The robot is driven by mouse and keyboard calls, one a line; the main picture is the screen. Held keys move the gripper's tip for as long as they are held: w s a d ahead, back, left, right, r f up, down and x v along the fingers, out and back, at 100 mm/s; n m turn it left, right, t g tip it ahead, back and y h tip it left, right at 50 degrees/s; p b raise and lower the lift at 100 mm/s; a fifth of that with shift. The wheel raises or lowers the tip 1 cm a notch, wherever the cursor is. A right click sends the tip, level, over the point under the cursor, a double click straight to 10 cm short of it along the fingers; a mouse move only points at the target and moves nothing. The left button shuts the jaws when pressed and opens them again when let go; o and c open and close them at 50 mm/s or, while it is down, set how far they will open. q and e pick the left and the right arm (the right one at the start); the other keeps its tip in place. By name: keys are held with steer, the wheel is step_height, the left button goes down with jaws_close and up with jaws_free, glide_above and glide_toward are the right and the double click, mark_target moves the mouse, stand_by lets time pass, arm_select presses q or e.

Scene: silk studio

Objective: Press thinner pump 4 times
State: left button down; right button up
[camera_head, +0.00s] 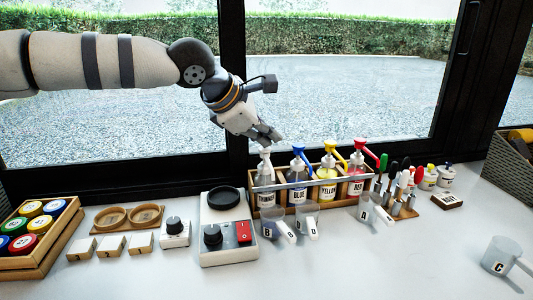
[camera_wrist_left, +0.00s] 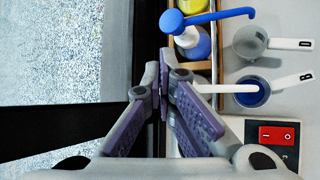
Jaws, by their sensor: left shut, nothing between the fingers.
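The thinner bottle (camera_head: 265,183) is clear with a white pump head and stands at the left end of the wooden pump rack (camera_head: 325,199). My left gripper (camera_head: 270,137) is shut and empty, pointing down just above the white pump head. I cannot tell whether the fingertips touch it. In the left wrist view the shut fingers (camera_wrist_left: 164,72) cover the pump head. Only its white spout (camera_wrist_left: 226,88) shows, reaching right toward the cup with blue in it (camera_wrist_left: 252,92). My right gripper is not in view.
The blue pump (camera_head: 298,172), yellow pump (camera_head: 329,170) and red pump (camera_head: 358,172) stand to the right in the rack. Measuring cups sit in front. A scale-like device with a red switch (camera_head: 243,232) is at front left. The window frame (camera_head: 120,170) is behind.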

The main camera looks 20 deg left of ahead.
mark_target(267, 149)
arm_select(q)
steer(key=shift+f, duration=0.6)
stand_by(0.3)
steer(key=shift+r, duration=1.35)
step_height(267, 149, up, 6)
stand_by(1.5)
